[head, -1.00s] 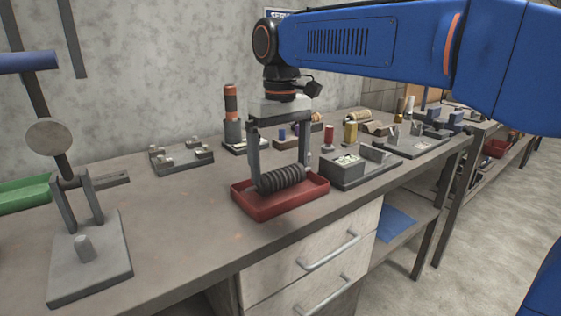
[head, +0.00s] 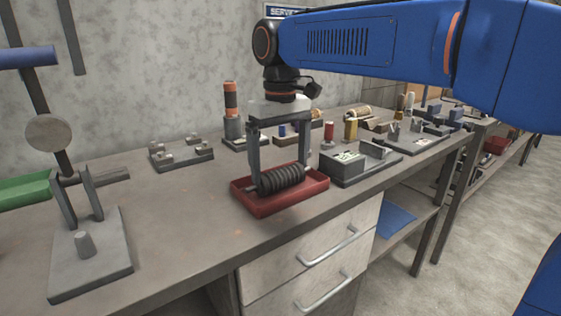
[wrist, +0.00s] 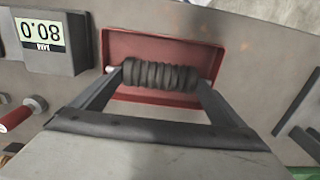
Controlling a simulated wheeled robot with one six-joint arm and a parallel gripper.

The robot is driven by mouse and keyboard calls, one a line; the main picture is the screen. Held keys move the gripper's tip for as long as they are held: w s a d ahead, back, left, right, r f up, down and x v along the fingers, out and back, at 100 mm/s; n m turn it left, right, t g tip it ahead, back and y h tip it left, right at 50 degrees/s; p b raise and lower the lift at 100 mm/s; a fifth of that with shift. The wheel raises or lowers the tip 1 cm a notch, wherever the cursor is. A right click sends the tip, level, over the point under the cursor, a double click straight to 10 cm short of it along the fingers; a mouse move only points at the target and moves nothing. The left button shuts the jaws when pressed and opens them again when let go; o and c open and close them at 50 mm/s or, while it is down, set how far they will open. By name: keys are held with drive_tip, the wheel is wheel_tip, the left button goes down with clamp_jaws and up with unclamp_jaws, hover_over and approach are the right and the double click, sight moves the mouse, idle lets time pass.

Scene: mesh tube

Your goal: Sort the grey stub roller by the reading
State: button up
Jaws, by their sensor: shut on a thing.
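The grey stub roller (head: 282,179) is dark and ribbed with pale ends. It lies level between the fingers of my gripper (head: 281,181), which is shut on it end to end. The roller is low in a red tray (head: 283,207); I cannot tell if it touches the floor. The wrist view shows the roller (wrist: 160,75) between both fingertips (wrist: 163,78) and the red tray (wrist: 160,43) behind it. A grey block with a display (head: 348,157) stands right of the tray.
A grey stand with a post (head: 88,255) is at the front left, near a green tray (head: 25,190). A grey fixture (head: 180,154) and an orange-black cylinder (head: 231,105) stand behind. Several small parts crowd the back right. The bench left of the red tray is clear.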

drive_tip(key=shift+f, duration=0.15)
drive_tip(key=o, duration=1)
wheel_tip(320, 180, up, 17)
drive_tip(key=shift+r, duration=0.2)
drive_tip(key=s+d+f+m+t, duration=0.1)
drive_tip(key=s+d+f+m, duration=0.1)
drive_tip(key=s+d+f, duration=0.4)
drive_tip(key=s+d+f+m+t, duration=0.1)
drive_tip(key=d+f, duration=0.7)
drive_tip(key=d, duration=0.2)
drive_tip(key=s+d+f+m+t, duration=0.1)
drive_tip(key=s+d+f, duration=0.2)
drive_tip(key=f, duration=0.4)
drive_tip(key=s+d+f+m+t, duration=0.1)
drive_tip(key=s+d+f, duration=0.3)
drive_tip(key=s+f, duration=0.2)
drive_tip(key=s+d+f+m, duration=0.1)
drive_tip(key=s+d+f, duration=0.3)
drive_tip(key=f, duration=0.5)
drive_tip(key=shift+s+f+m+t, duration=0.35)
drive_tip(key=shift+f+m+t, duration=0.05)
